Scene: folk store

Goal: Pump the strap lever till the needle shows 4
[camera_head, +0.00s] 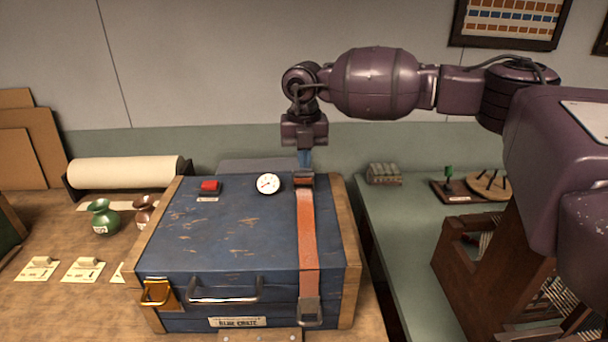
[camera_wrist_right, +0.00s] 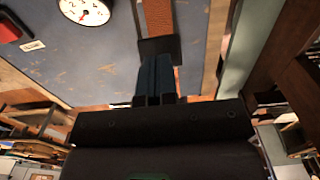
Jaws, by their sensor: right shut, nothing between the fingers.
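The blue crate (camera_head: 230,235) stands closed on the wooden bench. An orange strap (camera_head: 306,235) runs over the right part of its lid, down to a metal buckle (camera_head: 309,311) at the front. A dark strap lever (camera_head: 303,180) sits at the strap's far end; it also shows in the wrist view (camera_wrist_right: 160,47). My left gripper is out of view.
A red button (camera_head: 209,186) sits on the lid, left of the gauge. A gold latch (camera_head: 156,292) and a handle (camera_head: 225,291) are on the crate's front. A green counter (camera_head: 400,240) lies at right.

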